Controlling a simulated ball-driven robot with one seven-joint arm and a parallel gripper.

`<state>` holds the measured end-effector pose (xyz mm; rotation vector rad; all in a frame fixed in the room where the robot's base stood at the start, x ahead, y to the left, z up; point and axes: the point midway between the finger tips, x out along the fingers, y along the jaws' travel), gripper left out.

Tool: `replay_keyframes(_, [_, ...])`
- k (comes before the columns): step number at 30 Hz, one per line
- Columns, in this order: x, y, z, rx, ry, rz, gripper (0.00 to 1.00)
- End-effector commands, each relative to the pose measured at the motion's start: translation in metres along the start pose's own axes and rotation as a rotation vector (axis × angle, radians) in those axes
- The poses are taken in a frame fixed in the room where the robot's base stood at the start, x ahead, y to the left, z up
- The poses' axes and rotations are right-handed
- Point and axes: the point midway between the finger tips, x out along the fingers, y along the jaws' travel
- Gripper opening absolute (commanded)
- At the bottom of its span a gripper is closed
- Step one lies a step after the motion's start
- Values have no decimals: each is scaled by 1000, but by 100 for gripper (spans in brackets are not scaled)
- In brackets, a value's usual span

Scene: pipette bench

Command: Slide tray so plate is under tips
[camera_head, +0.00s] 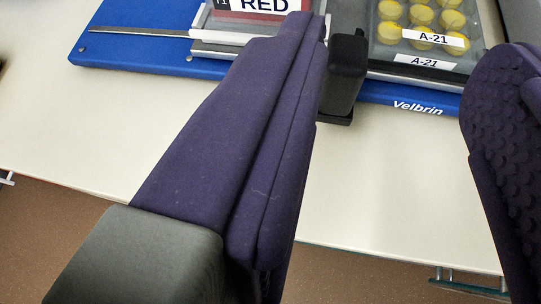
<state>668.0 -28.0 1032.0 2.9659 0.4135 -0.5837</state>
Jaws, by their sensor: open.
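A plate with round yellow wells (389,31) and an A-21 label shows at the top right. It sits in a dark tray (447,75) with a second A-21 label on its front edge. A black upright block (346,78) stands at the tray's left front corner; I cannot tell if it is the tray's handle. My gripper (408,48) is open, with purple padded fingers. Its left finger reaches up close beside the block and hides part of the base; its right finger is at the right edge. Nothing is clearly held. The tips are out of view.
A blue base (150,52) marked Velbrin lies under the tray. A thin metal strip (140,31) and a white holder with a RED sign (262,6) are at its left. The pale bench top (385,190) is bare in front, with its edge above a brown floor (60,230).

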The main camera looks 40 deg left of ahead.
Motion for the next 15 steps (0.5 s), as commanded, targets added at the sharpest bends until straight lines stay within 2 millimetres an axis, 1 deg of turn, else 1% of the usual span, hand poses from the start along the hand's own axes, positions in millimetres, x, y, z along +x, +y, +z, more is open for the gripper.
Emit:
replay_keyframes(1, [3, -5, 15, 13, -4, -23, 49])
replay_keyframes(3, [7, -8, 24, 23, -2, -40, 49])
replay_keyframes(5, [13, -10, 26, 24, 1, -46, 49])
replay_keyframes(12, [55, -12, 27, 22, 2, -45, 49])
replay_keyframes(15, [69, -12, 26, 22, 2, -44, 49])
